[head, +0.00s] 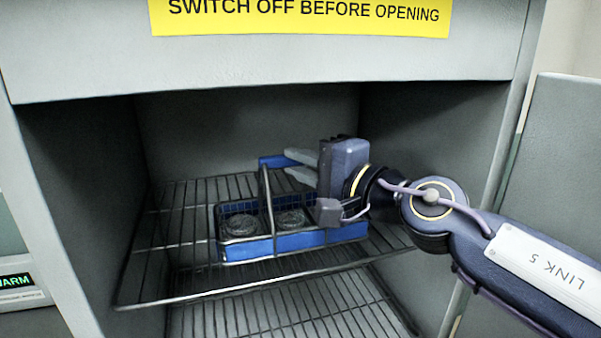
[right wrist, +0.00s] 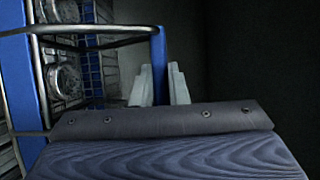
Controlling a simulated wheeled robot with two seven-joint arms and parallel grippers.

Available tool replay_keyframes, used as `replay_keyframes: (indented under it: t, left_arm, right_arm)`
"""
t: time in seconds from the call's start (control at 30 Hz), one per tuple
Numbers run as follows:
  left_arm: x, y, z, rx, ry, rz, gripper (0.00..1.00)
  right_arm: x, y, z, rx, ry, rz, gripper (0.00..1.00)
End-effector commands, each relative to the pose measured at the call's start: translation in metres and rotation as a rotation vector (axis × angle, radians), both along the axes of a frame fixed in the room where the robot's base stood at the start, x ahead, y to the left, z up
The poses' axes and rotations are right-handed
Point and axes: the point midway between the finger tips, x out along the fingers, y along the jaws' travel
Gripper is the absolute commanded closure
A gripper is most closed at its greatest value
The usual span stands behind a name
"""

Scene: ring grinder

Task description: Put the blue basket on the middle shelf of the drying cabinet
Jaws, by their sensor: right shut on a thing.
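The blue basket (head: 318,238) is inside the open drying cabinet (head: 215,135), over a wire shelf (head: 180,290). It looks level and close to the wires; whether it touches them is hard to tell. Round ribbed metal parts (head: 241,224) lie in it. Its handle rises to a blue grip (head: 271,160). My right gripper (head: 290,165) reaches in from the right and is shut on this grip. In the right wrist view, the fingers (right wrist: 160,84) meet the blue grip (right wrist: 157,65), with the basket (right wrist: 18,85) at left. My left gripper is not in view.
Another wire shelf (head: 280,315) lies below. The cabinet's side walls and top panel with a yellow sign (head: 300,15) frame the opening. Bare wires show left of the basket. A grey panel (head: 565,150) stands outside at right.

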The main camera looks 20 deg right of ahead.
Motion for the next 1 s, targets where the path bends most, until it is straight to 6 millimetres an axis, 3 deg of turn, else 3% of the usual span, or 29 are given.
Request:
replay_keyframes:
  t: [0.43, 0.47, 0.6, 1.0]
  left_arm:
    - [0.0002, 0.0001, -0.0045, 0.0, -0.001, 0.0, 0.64]
    - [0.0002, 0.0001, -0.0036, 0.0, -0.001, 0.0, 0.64]
    - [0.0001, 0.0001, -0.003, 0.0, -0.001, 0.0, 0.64]
    - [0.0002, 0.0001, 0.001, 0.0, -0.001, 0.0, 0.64]
  right_arm:
    - [0.0011, -0.0007, -0.0028, 0.003, -0.005, -0.002, 1.0]
    - [0.0013, -0.0001, -0.0039, 0.0, -0.001, 0.0, 0.83]
    - [0.0013, -0.0001, -0.0034, 0.0, -0.001, 0.0, 0.65]
    - [-0.0018, -0.0025, 0.0006, 0.002, -0.001, -0.001, 0.64]
